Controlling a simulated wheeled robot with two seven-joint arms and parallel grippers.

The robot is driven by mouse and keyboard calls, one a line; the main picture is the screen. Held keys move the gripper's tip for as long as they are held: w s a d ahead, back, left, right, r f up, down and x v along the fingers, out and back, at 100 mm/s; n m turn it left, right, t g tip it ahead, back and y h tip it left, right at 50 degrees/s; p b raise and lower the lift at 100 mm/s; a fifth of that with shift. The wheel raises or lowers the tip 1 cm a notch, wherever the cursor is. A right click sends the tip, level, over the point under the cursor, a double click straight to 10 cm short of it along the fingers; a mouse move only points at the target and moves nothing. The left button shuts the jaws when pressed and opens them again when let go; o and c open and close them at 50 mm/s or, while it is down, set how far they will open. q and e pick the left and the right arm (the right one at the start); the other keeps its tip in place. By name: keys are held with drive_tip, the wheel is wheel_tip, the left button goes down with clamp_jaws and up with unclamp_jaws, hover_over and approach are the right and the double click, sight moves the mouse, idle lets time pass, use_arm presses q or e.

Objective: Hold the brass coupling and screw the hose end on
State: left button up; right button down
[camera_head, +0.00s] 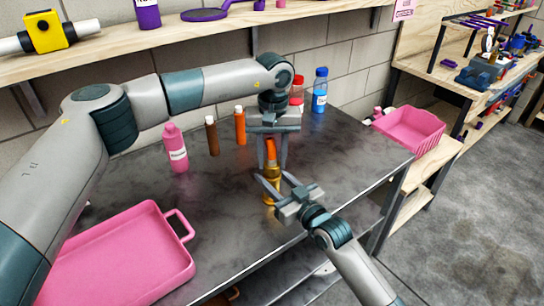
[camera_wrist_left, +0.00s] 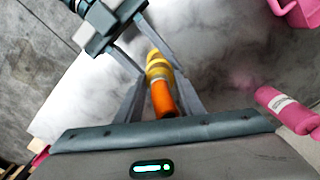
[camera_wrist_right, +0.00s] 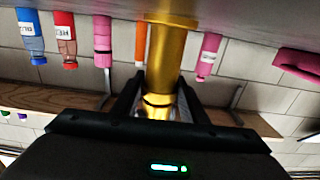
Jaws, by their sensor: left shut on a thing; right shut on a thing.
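The orange hose end (camera_head: 271,149) stands upright above the brass coupling (camera_head: 272,186), in line with it. My left gripper (camera_head: 270,160) reaches down from above and is shut on the hose end. The left wrist view shows the orange piece (camera_wrist_left: 163,98) meeting the brass (camera_wrist_left: 157,68), with no clear gap. How far they are threaded cannot be told. My right gripper (camera_head: 275,188) comes from the front right and is shut on the coupling. In the right wrist view the brass coupling (camera_wrist_right: 168,55) stands between the fingers, its base at the dark tabletop.
A pink tray (camera_head: 120,262) lies at the table's front left. A pink bottle (camera_head: 175,148), a brown bottle (camera_head: 212,136), an orange bottle (camera_head: 240,126) and a blue bottle (camera_head: 320,90) stand along the back. A pink bin (camera_head: 410,130) is on the right. The tabletop right of the coupling is clear.

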sight(272, 141)
use_arm(q)
drive_tip(key=shift+f, duration=0.1)
drive_tip(key=m, duration=0.9)
drive_tip(key=shift+m, duration=0.3)
drive_tip(key=o, duration=1.1)
drive_tip(key=shift+r, duration=2.25)
